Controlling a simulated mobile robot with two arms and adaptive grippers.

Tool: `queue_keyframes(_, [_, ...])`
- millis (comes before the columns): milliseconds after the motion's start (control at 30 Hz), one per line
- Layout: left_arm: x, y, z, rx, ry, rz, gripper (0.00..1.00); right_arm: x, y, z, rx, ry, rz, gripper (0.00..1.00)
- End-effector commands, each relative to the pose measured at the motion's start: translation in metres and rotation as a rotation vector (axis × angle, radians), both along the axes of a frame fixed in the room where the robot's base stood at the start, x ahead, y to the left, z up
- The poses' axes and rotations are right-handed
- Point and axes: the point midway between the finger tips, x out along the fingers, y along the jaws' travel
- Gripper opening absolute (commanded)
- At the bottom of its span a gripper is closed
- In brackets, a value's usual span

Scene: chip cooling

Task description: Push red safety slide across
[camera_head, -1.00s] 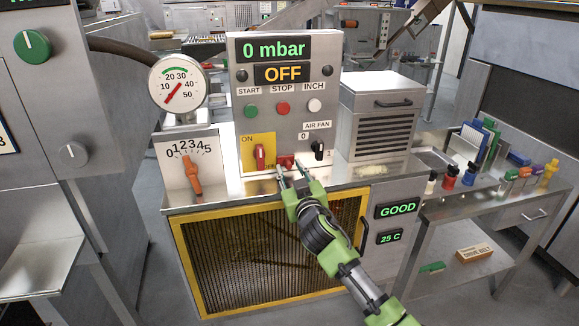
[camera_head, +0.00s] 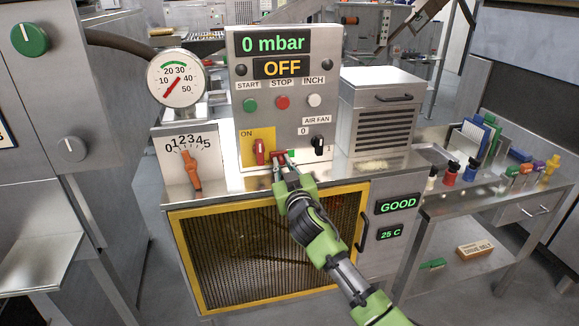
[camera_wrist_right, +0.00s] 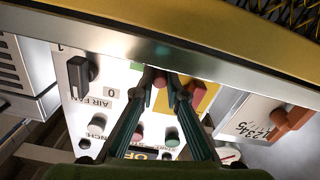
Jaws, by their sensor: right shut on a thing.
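The small red safety slide (camera_head: 278,156) sits low on the grey control panel (camera_head: 318,112), just right of the yellow ON plate. A green patch (camera_head: 292,153) shows at its right side. My right gripper (camera_head: 281,163) reaches up from the front and is shut on the slide, fingertips at the panel face. In the right wrist view, which is upside down, the slide (camera_wrist_right: 160,80) shows between the two fingertips, partly hidden by them. My left gripper is not in view.
A red switch (camera_head: 259,152) is close on the left and the black air fan knob (camera_head: 319,146) on the right. An orange lever (camera_head: 190,172) stands further left. The steel ledge and yellow-framed mesh door (camera_head: 186,240) lie below my right arm.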

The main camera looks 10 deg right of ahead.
Motion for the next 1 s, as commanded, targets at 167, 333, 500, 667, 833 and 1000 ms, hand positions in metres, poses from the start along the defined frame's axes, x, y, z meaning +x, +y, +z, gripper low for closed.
queue_keyframes(167, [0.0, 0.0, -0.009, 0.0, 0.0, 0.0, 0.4, -0.001, 0.017, -0.001, 0.002, 0.001, 0.004, 0.0])
queue_keyframes(333, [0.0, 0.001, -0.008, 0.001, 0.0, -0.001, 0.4, -0.002, 0.018, -0.001, 0.001, 0.001, 0.005, 0.0])
queue_keyframes(500, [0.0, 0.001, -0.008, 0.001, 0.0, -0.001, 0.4, -0.002, 0.018, -0.001, 0.001, 0.001, 0.006, 0.3])
queue_keyframes(667, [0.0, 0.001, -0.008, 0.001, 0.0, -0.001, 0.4, -0.002, 0.018, 0.0, 0.001, 0.0, 0.005, 0.3])
queue_keyframes(833, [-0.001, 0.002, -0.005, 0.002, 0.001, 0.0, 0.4, -0.001, 0.015, 0.001, 0.0, -0.001, 0.005, 0.3])
queue_keyframes(1000, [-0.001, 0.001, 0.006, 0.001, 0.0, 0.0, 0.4, 0.0, -0.006, 0.003, -0.003, 0.0, 0.0, 0.3])
